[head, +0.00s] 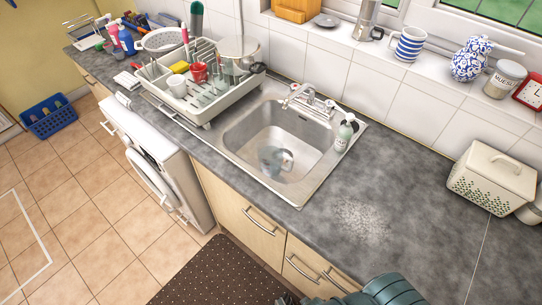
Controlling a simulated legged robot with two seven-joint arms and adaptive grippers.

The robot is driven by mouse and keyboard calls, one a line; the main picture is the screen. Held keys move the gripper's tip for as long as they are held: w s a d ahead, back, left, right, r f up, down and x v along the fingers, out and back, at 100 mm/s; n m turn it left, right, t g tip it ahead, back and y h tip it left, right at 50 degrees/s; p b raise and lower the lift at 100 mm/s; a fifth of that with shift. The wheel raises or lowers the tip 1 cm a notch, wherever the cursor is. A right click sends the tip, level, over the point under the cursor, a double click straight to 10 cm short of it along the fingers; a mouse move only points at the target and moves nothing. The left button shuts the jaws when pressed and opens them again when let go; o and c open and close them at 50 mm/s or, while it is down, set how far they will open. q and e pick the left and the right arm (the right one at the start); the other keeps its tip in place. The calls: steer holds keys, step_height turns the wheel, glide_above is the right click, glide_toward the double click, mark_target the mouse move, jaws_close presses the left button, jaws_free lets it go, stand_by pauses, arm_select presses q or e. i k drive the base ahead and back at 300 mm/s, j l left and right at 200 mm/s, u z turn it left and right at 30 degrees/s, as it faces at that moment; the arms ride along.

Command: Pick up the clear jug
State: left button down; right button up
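The clear jug (271,159) is in the steel sink basin (245,128), toward its near right part. It looks see-through and bluish grey, with a handle on its right side. Cloudy, soapy water seems to lie around it, and its lower part is hard to make out. A dark teal part of my arm shows at the bottom edge, right of the middle. A small dark piece at its left end may be my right gripper (287,298), mostly cut off by the frame. It is well apart from the jug. My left gripper is not in view.
A tap (308,98) and a soap bottle (345,132) stand at the sink's back and right rim. A full dish rack (205,105) is left of the sink. The worktop (400,190) at right is mostly clear, with a whitish patch. A cream bread bin (491,178) stands far right.

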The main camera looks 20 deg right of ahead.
mark_target(270, 151)
steer(key=i+j, duration=0.6)
steer(key=j, duration=0.25)
steer(key=i+j+z, duration=0.1)
steer(key=z, duration=0.3)
steer(key=j+z, duration=0.1)
steer(key=z, duration=0.25)
steer(key=i+j+z, duration=0.1)
steer(key=z, duration=0.3)
steer(key=j+z, duration=0.15)
steer(key=z, duration=0.25)
